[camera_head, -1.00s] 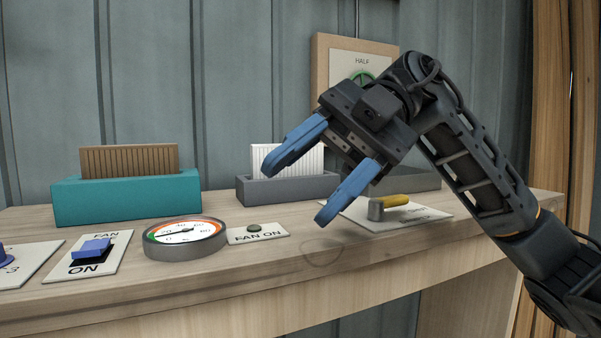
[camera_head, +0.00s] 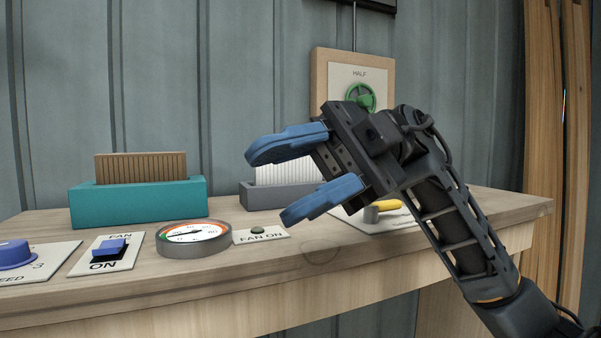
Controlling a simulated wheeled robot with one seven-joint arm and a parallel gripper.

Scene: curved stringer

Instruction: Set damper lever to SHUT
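A lever with a yellow handle (camera_head: 386,205) and a grey hub (camera_head: 370,214) lies on a pale plate (camera_head: 349,222) at the right of the bench. The plate's lettering is mostly hidden behind my arm. A green wheel (camera_head: 361,96) sits on a wood-framed panel (camera_head: 320,75) on the wall, under the word HALF. My gripper (camera_head: 270,187) is open and empty, its two blue fingers spread and pointing left. In the picture it is up and left of the yellow handle and apart from it.
On the bench (camera_head: 275,262) stand a teal box (camera_head: 138,204) with a brown ribbed block, a grey box (camera_head: 258,197) with a white ribbed block, and a round gauge (camera_head: 193,238). A FAN switch (camera_head: 107,249), FAN ON indicator (camera_head: 258,231) and blue knob (camera_head: 14,255) sit in front.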

